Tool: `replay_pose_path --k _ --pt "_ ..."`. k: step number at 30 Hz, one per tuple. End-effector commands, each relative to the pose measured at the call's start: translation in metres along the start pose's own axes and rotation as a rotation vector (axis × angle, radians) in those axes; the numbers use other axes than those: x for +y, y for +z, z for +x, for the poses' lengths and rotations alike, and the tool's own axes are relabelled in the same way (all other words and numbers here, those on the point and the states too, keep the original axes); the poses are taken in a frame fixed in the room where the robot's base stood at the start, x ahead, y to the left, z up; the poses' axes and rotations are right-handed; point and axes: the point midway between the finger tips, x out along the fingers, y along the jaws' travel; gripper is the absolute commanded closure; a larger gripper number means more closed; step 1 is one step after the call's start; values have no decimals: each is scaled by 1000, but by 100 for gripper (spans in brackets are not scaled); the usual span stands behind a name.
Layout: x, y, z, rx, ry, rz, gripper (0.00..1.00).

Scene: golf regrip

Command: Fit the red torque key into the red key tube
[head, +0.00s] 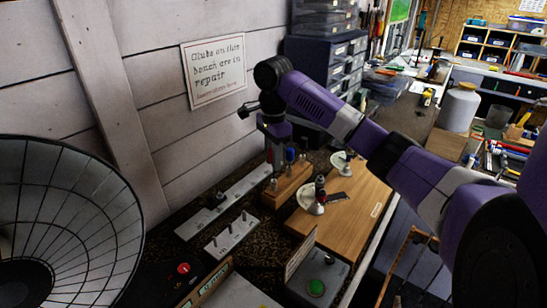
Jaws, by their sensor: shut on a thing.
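My gripper (273,153) points straight down over a small wooden block (290,194) on the dark bench. It is shut on the red torque key (269,156), of which only a small red patch shows near the fingertips. The block carries small upright pieces, including a blue-topped one (290,155) just right of the fingers. The red key tube cannot be made out clearly at this size. Whether the key's lower end touches anything is also unclear.
White strips with pegs (230,236) lie left of the block. A wooden board (350,207) with white-based fixtures (311,200) lies to its right. A grey box with a green button (316,288) stands in front. A wall with a sign (214,72) rises behind.

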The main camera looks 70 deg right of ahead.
Motion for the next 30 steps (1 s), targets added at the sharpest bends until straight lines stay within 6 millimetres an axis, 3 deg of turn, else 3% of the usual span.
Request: replay_pose_path --k 30 --pt "0 0 23 0 0 1 100"
